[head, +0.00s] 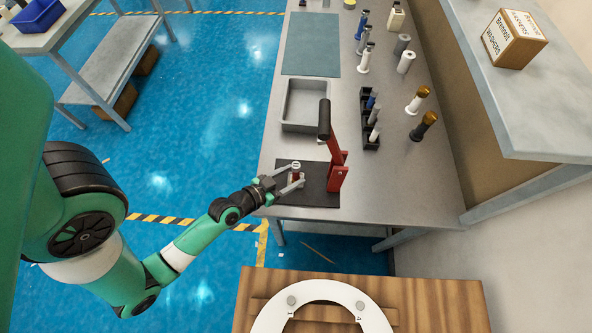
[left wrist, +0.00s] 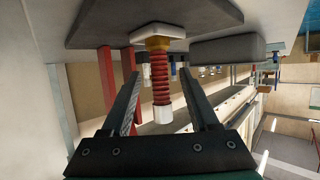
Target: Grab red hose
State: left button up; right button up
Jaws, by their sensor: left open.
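The red hose (head: 295,173) stands on a dark mat (head: 318,190) near the front left of the metal bench. In the left wrist view the hose (left wrist: 160,78) is red and ribbed, with a white end and a brass-coloured fitting with a white cap. My left gripper (head: 290,184) is open, with one finger on each side of the hose. In the left wrist view the gripper's fingers (left wrist: 165,100) show gaps to the hose on both sides. My right gripper is not in view.
A red press with a black handle (head: 337,160) stands just right of the hose. A grey tray (head: 283,105) lies behind. A black rack (head: 370,135) and several bottles stand further right. A toilet seat (head: 320,290) lies on a wooden surface in front.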

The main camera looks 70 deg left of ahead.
aim_at(303, 175)
pick_arm(q)
jog(key=x, duration=0.5)
jog(key=shift+w+r, duration=0.2)
grip_shut()
